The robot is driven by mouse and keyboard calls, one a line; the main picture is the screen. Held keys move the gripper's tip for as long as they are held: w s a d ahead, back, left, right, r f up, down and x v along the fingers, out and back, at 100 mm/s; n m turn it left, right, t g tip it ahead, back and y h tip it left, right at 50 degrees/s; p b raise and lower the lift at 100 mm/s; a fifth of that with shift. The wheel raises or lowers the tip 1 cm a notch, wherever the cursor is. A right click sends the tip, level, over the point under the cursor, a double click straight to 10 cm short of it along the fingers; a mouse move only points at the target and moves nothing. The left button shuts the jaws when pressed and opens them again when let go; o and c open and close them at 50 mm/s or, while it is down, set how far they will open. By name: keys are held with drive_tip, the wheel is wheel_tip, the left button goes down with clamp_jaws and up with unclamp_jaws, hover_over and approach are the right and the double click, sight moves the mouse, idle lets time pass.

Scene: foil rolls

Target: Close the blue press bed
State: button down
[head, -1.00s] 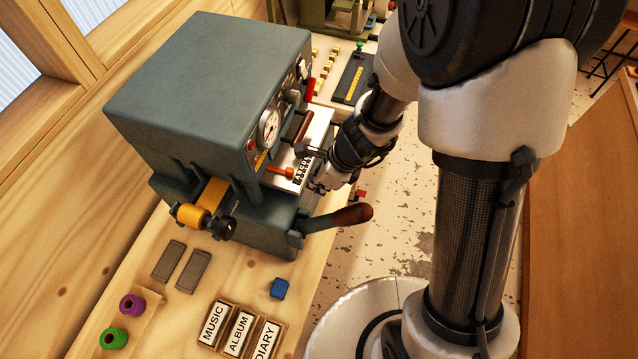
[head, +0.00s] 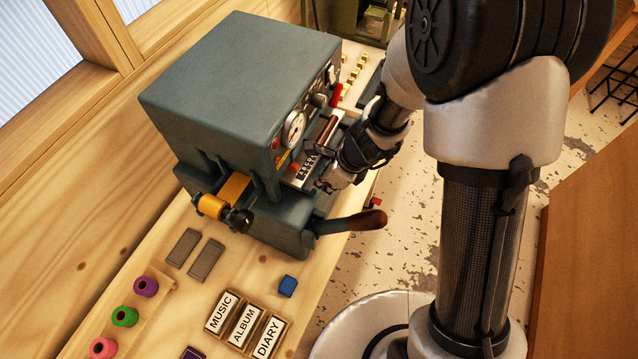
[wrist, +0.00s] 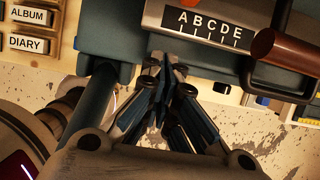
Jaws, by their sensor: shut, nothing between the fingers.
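The blue-grey press (head: 235,85) stands on the wooden bench. Its bed carries a silver plate with a black ABCDE strip (head: 307,168) and sits mostly under the press body. In the wrist view the silver plate (wrist: 155,14) lies above a blue-grey front face (wrist: 108,45). My gripper (head: 322,184) is at the bed's front.
A brown-gripped lever (head: 365,221) sticks out from the press's near side. A brown handle (wrist: 285,50) is close to the right of my fingers.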

drive_tip(key=d+p+v, duration=0.1)
drive_tip(key=p+v, duration=0.3)
drive_tip(key=v, duration=0.7)
drive_tip(key=shift+s+d+f, duration=0.25)
drive_tip(key=shift+s+f, duration=0.1)
drive_tip(key=s+d+r+n+t+h+b, duration=0.3)
drive_tip(key=s+d+n+b, duration=0.9)
drive_tip(key=n, duration=1)
drive_tip(key=s+r+h+b, duration=0.1)
drive_tip(key=s+r+b, duration=0.1)
drive_tip(key=s+b, duration=0.2)
drive_tip(key=shift+s+d, duration=0.25)
drive_tip(key=shift+s, duration=0.15)
